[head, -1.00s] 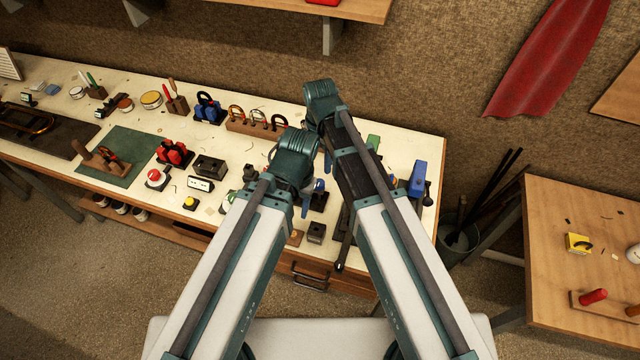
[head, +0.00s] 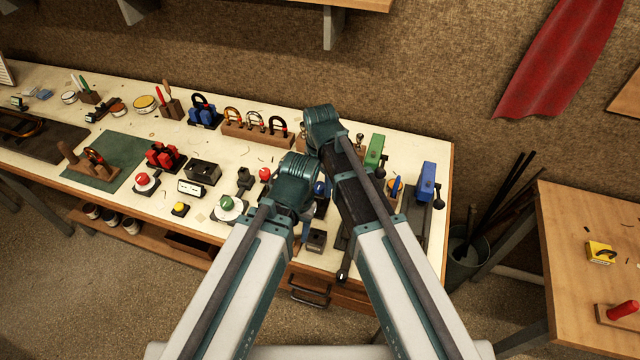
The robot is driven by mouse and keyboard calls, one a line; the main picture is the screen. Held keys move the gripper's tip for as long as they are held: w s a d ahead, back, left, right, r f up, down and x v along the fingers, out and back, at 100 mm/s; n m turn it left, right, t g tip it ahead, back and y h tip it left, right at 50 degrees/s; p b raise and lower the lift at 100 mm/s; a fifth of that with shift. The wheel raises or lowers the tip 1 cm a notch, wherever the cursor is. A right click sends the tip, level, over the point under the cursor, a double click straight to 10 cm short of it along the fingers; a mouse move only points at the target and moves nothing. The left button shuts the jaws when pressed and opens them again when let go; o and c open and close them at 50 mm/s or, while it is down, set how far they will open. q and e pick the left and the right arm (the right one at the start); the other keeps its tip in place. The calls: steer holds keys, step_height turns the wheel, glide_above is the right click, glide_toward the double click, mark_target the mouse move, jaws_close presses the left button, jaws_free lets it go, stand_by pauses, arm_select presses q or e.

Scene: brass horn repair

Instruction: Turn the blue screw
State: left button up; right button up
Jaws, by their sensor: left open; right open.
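A blue block-like clamp (head: 427,180) with a dark crank and knob at its right side stands near the right end of the bench. A smaller blue part (head: 394,187) shows beside an orange disc to its left. Another bit of blue shows by my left wrist, mostly covered. I cannot tell which of these is the blue screw. My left gripper (head: 305,228) is low over the bench front, mostly hidden behind its wrist. My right gripper (head: 318,146) is higher up, also largely hidden by its arm. Both are open, and I see nothing held.
A green clamp (head: 375,150) stands left of the blue one. Red, yellow and green push buttons, dark blocks and a wooden rack of rings (head: 258,128) crowd the bench (head: 130,195). A bin with rods (head: 475,245) and a second table (head: 580,215) are at right.

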jaws_close()
steer(key=shift+m, duration=0.3)
